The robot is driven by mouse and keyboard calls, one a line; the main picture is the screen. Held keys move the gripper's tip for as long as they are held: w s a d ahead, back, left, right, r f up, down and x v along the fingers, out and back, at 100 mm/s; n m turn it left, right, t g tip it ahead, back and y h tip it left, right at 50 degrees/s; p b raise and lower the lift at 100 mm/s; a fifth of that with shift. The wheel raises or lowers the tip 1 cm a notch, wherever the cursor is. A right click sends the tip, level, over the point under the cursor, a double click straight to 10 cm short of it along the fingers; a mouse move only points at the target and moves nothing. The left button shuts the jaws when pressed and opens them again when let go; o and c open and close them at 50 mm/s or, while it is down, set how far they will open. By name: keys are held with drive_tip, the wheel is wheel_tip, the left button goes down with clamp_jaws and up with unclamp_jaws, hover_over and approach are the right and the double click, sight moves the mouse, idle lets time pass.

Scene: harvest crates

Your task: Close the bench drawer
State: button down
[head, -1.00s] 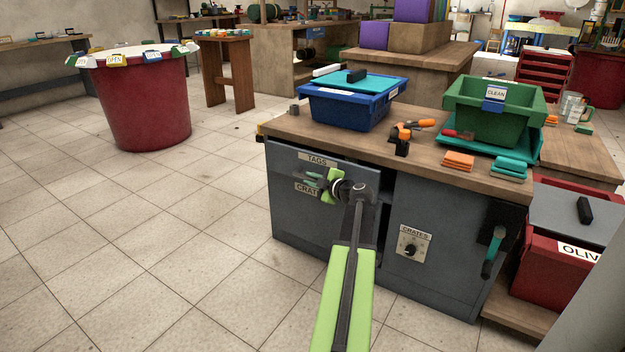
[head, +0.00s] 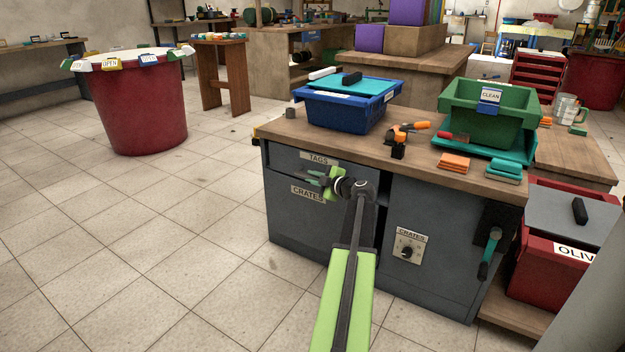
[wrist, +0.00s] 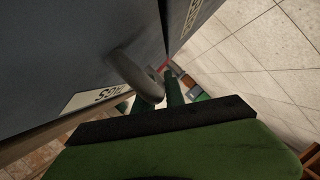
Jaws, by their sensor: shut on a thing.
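The bench drawer (head: 288,163) is the grey front marked TAGS at the upper left of the workbench. A dark gap shows at its right edge, so it appears to stand slightly out. How far is hard to tell, as my arm covers part of it. My gripper (head: 319,180) is at the drawer front, just below the TAGS label. In the wrist view the grey loop handle (wrist: 134,74) stands out from the drawer front (wrist: 75,45), and my gripper (wrist: 158,96) is shut on it. The finger contact is partly hidden.
On the bench top (head: 370,148) stand a blue crate (head: 345,112), an orange-handled tool (head: 408,130) and a green crate (head: 480,122). A red crate (head: 540,260) is at the right. A big red tub (head: 142,105) stands at left; the tiled floor before it is clear.

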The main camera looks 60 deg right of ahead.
drive_tip(key=c, duration=1.5)
unclamp_jaws()
drive_tip(key=shift+s+d, duration=0.1)
drive_tip(key=shift+d, duration=0.15)
drive_tip(key=shift+c, duration=0.2)
drive_tip(key=shift+o, duration=0.7)
drive_tip(key=shift+a, duration=0.1)
drive_tip(key=p+v, duration=0.3)
drive_tip(key=v, duration=1.4)
drive_tip(key=shift+a+p, duration=0.2)
drive_tip(key=shift+p, duration=0.1)
drive_tip(key=shift+r, duration=0.15)
